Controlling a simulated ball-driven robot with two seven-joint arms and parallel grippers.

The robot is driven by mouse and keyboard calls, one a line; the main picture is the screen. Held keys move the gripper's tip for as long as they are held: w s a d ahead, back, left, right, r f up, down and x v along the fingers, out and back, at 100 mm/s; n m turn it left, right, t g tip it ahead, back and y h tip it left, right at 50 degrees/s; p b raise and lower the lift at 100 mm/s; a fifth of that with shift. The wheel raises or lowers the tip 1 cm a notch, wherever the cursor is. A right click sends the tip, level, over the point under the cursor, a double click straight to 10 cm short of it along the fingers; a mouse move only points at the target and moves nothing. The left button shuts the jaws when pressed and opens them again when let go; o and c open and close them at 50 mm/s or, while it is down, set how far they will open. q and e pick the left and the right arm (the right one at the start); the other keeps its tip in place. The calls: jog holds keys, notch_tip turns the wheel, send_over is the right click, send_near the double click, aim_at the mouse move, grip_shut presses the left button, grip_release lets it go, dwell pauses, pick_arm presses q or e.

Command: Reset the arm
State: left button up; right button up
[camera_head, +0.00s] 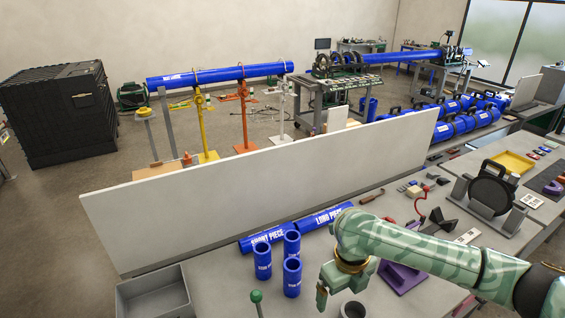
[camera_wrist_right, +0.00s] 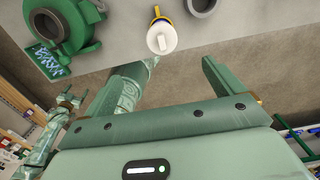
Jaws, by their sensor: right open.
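My right arm reaches in from the right in the head view, above the grey worktable (camera_head: 215,275). Its green gripper (camera_head: 322,297) points down over the front of the table, to the right of the upright blue couplings (camera_head: 292,277). In the right wrist view my right gripper (camera_wrist_right: 162,68) has its two fingers spread wide with nothing held between them. Beyond the fingers is a white round cap on a yellow and blue part (camera_wrist_right: 161,38), apart from them.
Blue pipes labelled SHORT PIECE (camera_head: 267,238) and LONG PIECE (camera_head: 327,217) lie along a white panel (camera_head: 270,195). A grey bin (camera_head: 155,297) is at left. A green knob (camera_head: 256,296), grey ring (camera_head: 353,310) and purple block (camera_head: 403,278) sit near the gripper.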

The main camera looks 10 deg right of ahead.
jog(key=s+a+m+t+y, duration=0.3)
jog(key=s+a+m+t, duration=0.45)
jog(key=m, duration=0.75)
jog(key=s+d+r+m+h, duration=0.1)
jog(key=s+d+m+h, duration=0.3)
jog(key=d+m, duration=0.5)
jog(key=s+d+m+h, duration=0.4)
jog(key=d+m, duration=0.4)
jog(key=d, duration=0.1)
jog(key=s+a+f+g+y+b, duration=0.2)
jog(key=f+b, duration=0.5)
jog(key=f, duration=1.2)
jog(key=s+a+f+g+y+b, duration=0.1)
jog(key=a+f+b, duration=0.35)
jog(key=f, duration=1.45)
jog(key=s+f+m+g+b, duration=0.1)
jog(key=s+f+b, duration=0.4)
jog(key=f, duration=0.5)
jog(key=s+d+f+m+g+y+b, duration=0.1)
jog(key=s+f+b, duration=0.4)
jog(key=s+f, duration=0.4)
jog(key=s+f+m+g+b, duration=0.1)
jog(key=s+f+b, duration=0.4)
jog(key=f, duration=0.7)
jog(key=shift+s+d+m+g+y, duration=0.3)
jog(key=shift+s+m+g+y, duration=0.15)
jog(key=shift+s, duration=0.7)
